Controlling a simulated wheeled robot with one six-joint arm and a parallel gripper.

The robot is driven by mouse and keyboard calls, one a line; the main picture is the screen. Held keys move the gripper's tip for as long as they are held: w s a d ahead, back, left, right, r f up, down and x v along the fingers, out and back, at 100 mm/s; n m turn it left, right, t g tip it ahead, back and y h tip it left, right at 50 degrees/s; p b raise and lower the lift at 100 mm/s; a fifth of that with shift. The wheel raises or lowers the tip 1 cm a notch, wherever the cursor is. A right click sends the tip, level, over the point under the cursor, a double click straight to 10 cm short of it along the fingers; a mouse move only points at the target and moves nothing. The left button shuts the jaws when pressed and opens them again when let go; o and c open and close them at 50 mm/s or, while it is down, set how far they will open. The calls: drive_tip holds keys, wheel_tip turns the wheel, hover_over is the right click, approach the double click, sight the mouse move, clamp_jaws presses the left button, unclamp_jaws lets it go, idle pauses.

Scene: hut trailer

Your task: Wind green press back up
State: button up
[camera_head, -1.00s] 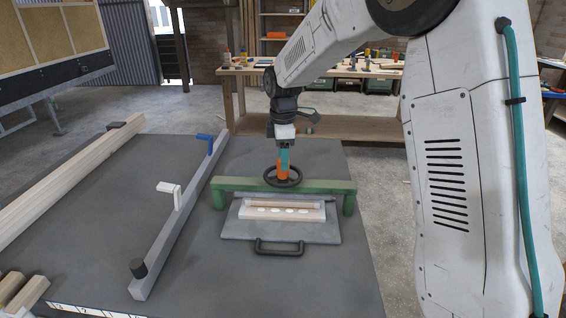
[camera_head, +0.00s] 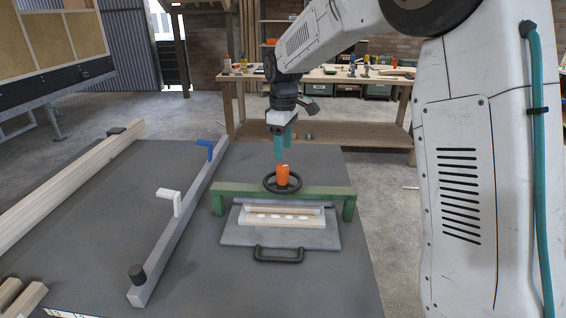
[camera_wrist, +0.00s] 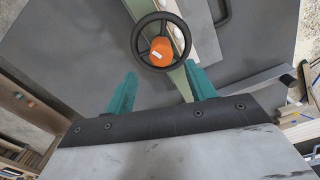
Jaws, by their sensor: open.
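The green press (camera_head: 237,189) stands on the dark table, a green beam on two legs. Its black handwheel (camera_head: 296,183) with an orange knob (camera_head: 283,174) sits on top of the beam. A grey plate (camera_head: 236,233) with a black handle lies under the beam and bears a pale wooden piece (camera_head: 309,221) with white ovals along it. My gripper (camera_head: 279,157) is open and empty, just above the orange knob and apart from it. In the wrist view the teal fingers (camera_wrist: 160,85) are spread, with the wheel (camera_wrist: 138,38) and orange knob (camera_wrist: 162,50) beyond them.
A grey rail (camera_head: 190,208) with a white clamp (camera_head: 169,197), a blue clamp (camera_head: 205,147) and a black knob lies left of the press. Long timber (camera_head: 70,185) lies farther left. A workbench (camera_head: 330,75) stands behind. Dark tabletop between timber and rail is clear.

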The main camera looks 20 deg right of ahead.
sight(283, 167)
drive_tip(key=m, duration=0.5)
drive_tip(key=shift+m, duration=0.4)
drive_tip(key=m, duration=0.3)
drive_tip(key=shift+r, duration=0.1)
drive_tip(key=m, duration=0.9)
drive_tip(key=shift+a, duration=0.1)
drive_tip(key=shift+m, duration=0.4)
drive_tip(key=shift+f, duration=0.5)
wheel_tip(283, 167, down, 7)
drive_tip(key=shift+s+r, duration=0.1)
